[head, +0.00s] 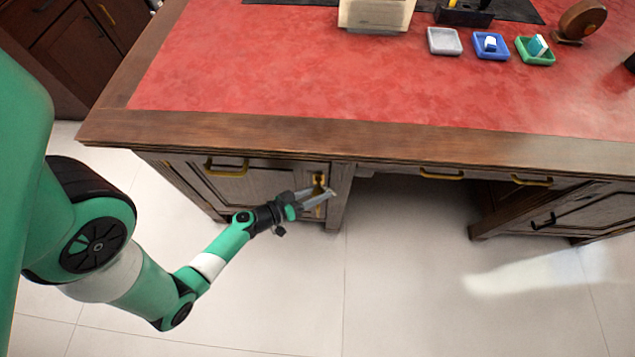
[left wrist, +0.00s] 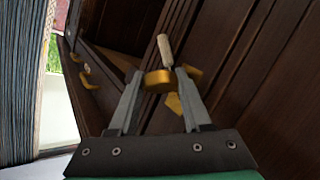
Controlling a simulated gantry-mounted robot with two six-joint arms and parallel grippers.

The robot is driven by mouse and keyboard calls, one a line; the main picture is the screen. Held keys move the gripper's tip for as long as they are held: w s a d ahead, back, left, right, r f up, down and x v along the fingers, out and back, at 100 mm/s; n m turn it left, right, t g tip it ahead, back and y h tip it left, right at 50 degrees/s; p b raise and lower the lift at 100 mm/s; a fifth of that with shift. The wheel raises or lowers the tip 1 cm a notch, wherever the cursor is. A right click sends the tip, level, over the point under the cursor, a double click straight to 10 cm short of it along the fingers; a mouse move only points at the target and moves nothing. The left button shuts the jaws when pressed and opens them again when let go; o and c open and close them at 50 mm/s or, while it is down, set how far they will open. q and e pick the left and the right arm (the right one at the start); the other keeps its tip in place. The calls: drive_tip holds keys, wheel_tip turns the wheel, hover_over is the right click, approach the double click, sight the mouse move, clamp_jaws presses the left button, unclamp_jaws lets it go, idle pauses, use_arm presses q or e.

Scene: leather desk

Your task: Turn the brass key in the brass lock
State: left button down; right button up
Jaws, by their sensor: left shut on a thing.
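The brass lock (head: 318,181) is on the front of the dark wooden cabinet, left of the knee space, partly hidden by my fingers. My left gripper (head: 319,197) is at the lock, its fingers reaching in from the left. In the left wrist view my left gripper (left wrist: 160,92) is shut on the round brass head of the brass key (left wrist: 157,82). Brass parts of the lock (left wrist: 190,73) show behind the key, beside the right finger. How far the key sits in the lock is hidden. My right gripper is not in view.
A cream-coloured rod (left wrist: 165,51) stands out just beyond the key head. The desk's wooden edge (head: 360,137) overhangs the lock. A brass drawer handle (head: 227,170) is left of it. Small trays, one grey (head: 444,41), are on the red desktop. Open floor lies in front.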

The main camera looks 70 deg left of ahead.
use_arm(q)
drive_tip(key=shift+t, duration=0.3)
drive_tip(key=shift+n+t+y, duration=0.4)
drive_tip(key=shift+n+t, duration=0.5)
drive_tip(key=shift+t, duration=0.2)
drive_tip(key=shift+c, duration=1.4)
unclamp_jaws()
drive_tip(key=shift+d, duration=0.1)
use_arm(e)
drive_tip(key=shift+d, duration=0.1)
